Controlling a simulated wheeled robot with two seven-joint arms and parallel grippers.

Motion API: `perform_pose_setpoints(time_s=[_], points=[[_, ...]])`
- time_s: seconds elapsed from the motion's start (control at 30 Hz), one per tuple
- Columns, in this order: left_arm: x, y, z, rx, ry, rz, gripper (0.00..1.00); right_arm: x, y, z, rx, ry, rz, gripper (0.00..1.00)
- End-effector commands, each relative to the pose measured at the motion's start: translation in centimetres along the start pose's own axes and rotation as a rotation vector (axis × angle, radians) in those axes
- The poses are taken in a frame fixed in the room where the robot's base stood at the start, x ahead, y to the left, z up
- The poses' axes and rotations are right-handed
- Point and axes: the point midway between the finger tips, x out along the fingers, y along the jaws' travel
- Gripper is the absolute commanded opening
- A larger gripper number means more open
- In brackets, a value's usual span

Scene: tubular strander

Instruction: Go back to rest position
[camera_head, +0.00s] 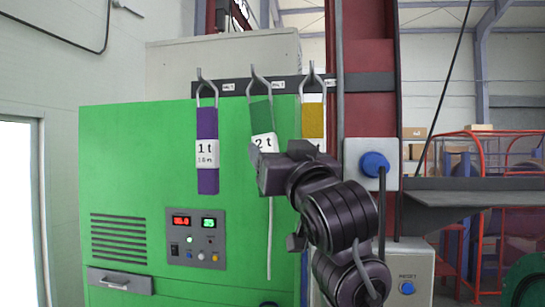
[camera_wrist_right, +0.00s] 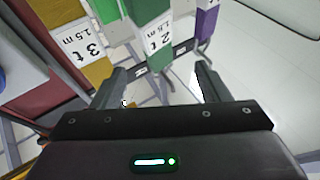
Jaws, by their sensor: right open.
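My right gripper (camera_head: 262,160) is in front of the green cabinet, just below the label of the green 2 t sling (camera_head: 261,114). Its arm rises from the lower right. The right wrist view shows its two fingers (camera_wrist_right: 160,84) apart, with the green sling (camera_wrist_right: 158,61) and its label beyond and between them; I cannot tell whether they touch it. The purple 1 t sling (camera_head: 207,124) hangs to the left and the yellow sling (camera_head: 313,120) to the right, its label partly hidden by my right arm. My left gripper is not in view.
The slings hang from hooks on a dark rail (camera_head: 232,87) over the green cabinet (camera_head: 140,170). A control panel (camera_head: 196,238) is at lower left. A grey box with a blue plug (camera_head: 374,164) and a red column (camera_head: 366,60) stand right of my arm. A grey shelf (camera_head: 470,192) juts out further right.

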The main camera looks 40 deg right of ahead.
Motion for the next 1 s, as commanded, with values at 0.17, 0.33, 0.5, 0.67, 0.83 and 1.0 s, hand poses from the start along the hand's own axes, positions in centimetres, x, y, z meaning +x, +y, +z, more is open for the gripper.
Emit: perform_pose_setpoints(time_s=[0.17, 0.33, 0.5, 0.67, 0.83, 1.0], points=[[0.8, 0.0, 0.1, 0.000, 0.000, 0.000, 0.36, -1.7, 0.0, 0.0, 0.001, 0.001, 0.000, 0.69], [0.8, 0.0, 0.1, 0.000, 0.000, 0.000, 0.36, -1.8, 0.0, -0.1, 0.000, 0.000, 0.001, 0.69], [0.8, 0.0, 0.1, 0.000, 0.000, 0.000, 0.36, -1.6, -0.6, 1.4, -0.011, -0.030, -0.010, 0.69], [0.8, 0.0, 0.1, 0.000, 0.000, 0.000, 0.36, -1.2, -3.4, 9.1, -0.063, -0.193, -0.061, 0.69], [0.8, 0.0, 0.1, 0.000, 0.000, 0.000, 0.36, -3.5, -7.0, 21.4, -0.140, -0.456, -0.148, 0.69], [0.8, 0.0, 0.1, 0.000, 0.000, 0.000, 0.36, -9.1, -9.5, 33.0, -0.203, -0.729, -0.237, 0.69]])
